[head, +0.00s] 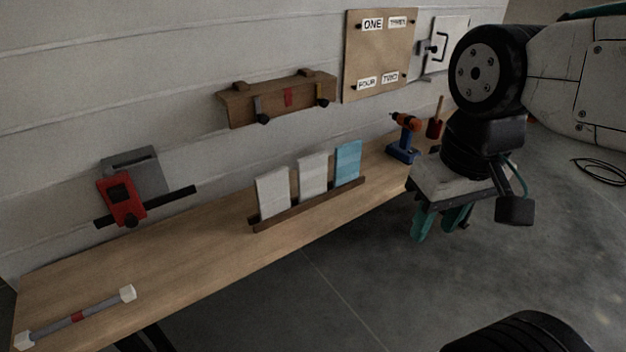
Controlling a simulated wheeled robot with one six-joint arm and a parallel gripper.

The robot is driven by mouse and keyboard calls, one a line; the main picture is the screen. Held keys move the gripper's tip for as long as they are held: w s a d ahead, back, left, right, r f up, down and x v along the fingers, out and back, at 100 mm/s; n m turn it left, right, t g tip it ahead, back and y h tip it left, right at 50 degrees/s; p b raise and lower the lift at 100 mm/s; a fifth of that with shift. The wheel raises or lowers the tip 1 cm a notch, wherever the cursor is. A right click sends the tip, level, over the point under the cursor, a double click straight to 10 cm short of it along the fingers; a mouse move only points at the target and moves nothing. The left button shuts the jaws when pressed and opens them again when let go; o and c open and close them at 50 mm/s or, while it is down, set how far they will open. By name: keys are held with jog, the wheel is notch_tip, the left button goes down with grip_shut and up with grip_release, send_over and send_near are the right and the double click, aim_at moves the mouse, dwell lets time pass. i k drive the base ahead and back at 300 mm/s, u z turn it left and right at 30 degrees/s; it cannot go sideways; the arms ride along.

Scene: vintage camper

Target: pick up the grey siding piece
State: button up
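A dark wooden rack (300,212) on the wooden bench holds three upright siding pieces in a row. The left piece (272,192) and the middle piece (313,176) are both pale, off-white to light grey, and I cannot tell for sure which one is the grey siding piece. The right piece (348,163) is light blue. My gripper (440,224) has teal fingers pointing down, spread apart with nothing seen between them. It is to the right of the rack, in front of the bench edge, and apart from all the pieces.
A blue and orange drill (404,140) stands on the bench right of the rack. A grey bar with white ends (80,316) lies at the bench's left. A wooden wall rack (278,98) and a red clamp-like device (122,200) are behind. Bench between is clear.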

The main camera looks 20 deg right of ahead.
aim_at(272, 189)
jog(key=u, duration=0.45)
jog(key=k, duration=1.15)
jog(key=u, duration=1.4)
jog(key=i, duration=1.4)
jog(key=z, duration=0.9)
jog(key=i, duration=0.4)
jog(key=z, duration=0.5)
